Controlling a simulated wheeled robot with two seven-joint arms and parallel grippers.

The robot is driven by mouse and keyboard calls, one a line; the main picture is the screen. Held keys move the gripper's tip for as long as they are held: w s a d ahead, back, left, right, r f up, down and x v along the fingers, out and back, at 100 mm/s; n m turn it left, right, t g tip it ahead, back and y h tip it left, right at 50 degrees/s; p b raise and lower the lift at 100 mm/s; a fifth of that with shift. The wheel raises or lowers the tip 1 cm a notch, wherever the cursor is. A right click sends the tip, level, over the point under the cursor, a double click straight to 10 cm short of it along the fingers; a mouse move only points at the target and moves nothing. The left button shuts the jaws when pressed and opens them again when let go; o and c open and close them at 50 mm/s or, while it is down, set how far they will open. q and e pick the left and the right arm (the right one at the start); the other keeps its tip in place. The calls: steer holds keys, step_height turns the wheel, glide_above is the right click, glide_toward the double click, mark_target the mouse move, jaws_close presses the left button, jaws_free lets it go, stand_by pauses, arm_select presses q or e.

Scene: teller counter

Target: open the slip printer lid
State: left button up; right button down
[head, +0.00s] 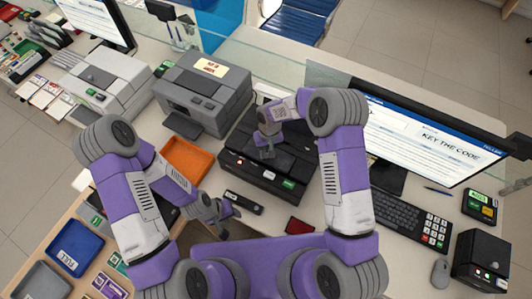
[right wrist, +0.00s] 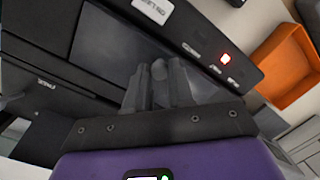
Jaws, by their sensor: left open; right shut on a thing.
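The black slip printer (head: 250,172) stands on the counter in the middle of the head view, with small lit buttons on its front edge. Its lid (head: 292,155) looks down, though my right arm hides part of it. My right gripper (head: 268,152) is over the lid. In the right wrist view the fingers (right wrist: 158,85) are shut on a small grey knob (right wrist: 158,70) at the lid. The lid surface (right wrist: 105,45) fills the view behind them. My left gripper (head: 232,211) is open and empty, low in front of the printer.
A grey printer (head: 203,92) with a yellow label stands behind left. An orange tray (head: 186,158) lies left of the slip printer. A monitor (head: 425,135) and keyboard (head: 395,217) stand to the right. A black handheld item (head: 243,203) lies in front, near my left gripper.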

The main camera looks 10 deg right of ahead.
steer(key=shift+w+d+r+g+y+b, duration=0.2)
steer(key=shift+w+g+y+b, duration=0.15)
steer(key=shift+g, duration=0.15)
steer(key=shift+w+d+r+g+y+b, duration=0.15)
steer(key=shift+w+r+g+y+b, duration=0.15)
steer(key=shift+g, duration=0.2)
arm_select(q)
steer(key=shift+f+b, duration=1.4)
steer(key=shift+f, duration=0.65)
arm_select(e)
steer(key=shift+w+d+r+g+y, duration=0.25)
steer(key=shift+w+r+g+y, duration=0.1)
steer(key=shift+g+y, duration=0.25)
steer(key=shift+w+d+r+g+y, duration=0.25)
steer(key=shift+w+g+y, duration=0.1)
steer(key=shift+g, duration=0.35)
